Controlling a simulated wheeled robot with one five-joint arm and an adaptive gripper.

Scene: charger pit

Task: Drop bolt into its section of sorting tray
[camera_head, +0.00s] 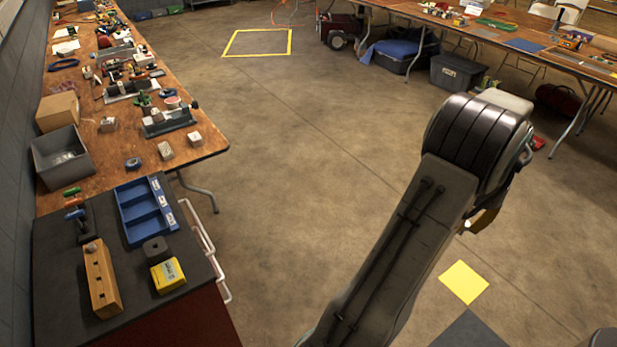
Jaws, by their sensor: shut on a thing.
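The blue sorting tray (127,217) lies on the dark top of a cart at the lower left. It has three compartments in a row, with small white labels along its right edge; the labels are too small to read. No bolt can be made out in the tray or elsewhere. My arm rises from the bottom centre to the right, far from the tray and over open floor.
On the cart (58,290) are a wooden block with holes (101,280), a small black block (156,249), a yellow box (168,275) and coloured-handled tools (74,206). A cluttered workbench (205,146) adjoins behind, with a grey bin (62,160). The middle floor is clear.

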